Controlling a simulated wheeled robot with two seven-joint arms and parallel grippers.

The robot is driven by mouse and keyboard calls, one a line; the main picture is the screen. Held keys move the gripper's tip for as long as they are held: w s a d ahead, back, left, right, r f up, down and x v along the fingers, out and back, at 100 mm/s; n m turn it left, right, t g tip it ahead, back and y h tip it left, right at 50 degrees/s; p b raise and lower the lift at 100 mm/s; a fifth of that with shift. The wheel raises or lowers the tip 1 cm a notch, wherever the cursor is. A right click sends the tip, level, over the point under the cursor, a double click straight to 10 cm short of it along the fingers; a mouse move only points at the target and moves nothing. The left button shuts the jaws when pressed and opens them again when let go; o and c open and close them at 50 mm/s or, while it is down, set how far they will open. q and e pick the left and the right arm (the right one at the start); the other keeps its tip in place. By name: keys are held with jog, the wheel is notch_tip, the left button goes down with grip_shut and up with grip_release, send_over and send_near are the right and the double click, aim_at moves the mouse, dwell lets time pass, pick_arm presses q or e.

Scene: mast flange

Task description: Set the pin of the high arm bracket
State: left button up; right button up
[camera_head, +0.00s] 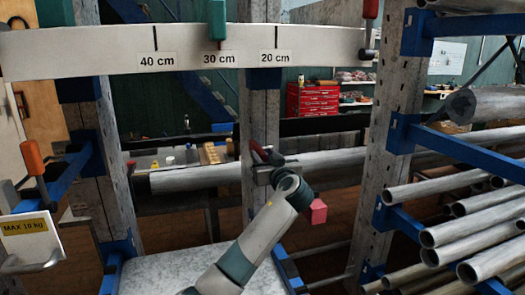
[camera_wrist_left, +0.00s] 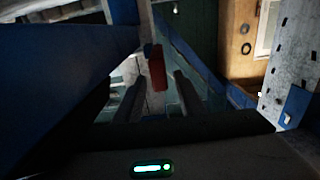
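My left gripper (camera_head: 262,160) is in front of the middle upright, below the scale bar. In the left wrist view the red handle (camera_wrist_left: 157,67) lies between the two dark fingers, with a visible gap on each side. I cannot tell whether the pin sits in a hole. The middle upright's blue bracket (camera_head: 263,80) is mostly hidden behind the scale bar. My right gripper is out of view.
The scale bar (camera_head: 100,48), marked 20, 30 and 40 cm, crosses the top, with a green-handled pin (camera_head: 217,18) on it. A large pipe (camera_head: 195,177) runs behind my gripper. Several pipes (camera_head: 460,235) rest on blue arms at right. A MAX 10 kg sign (camera_head: 25,227) is at left.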

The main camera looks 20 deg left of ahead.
pick_arm(q)
jog(key=shift+w+a, duration=0.4)
jog(key=shift+w, duration=0.1)
jog(key=shift+c, duration=0.2)
grip_shut()
jog(key=shift+s+a+f, duration=0.15)
jog(key=a, duration=0.1)
jog(key=s+a+b, duration=0.2)
jog(key=a, duration=0.1)
jog(key=shift+s, duration=0.25)
jog(key=shift+o, duration=0.2)
grip_release()
jog(key=shift+s, duration=0.1)
jog(key=shift+s+a, duration=0.1)
jog(key=shift+a, duration=0.05)
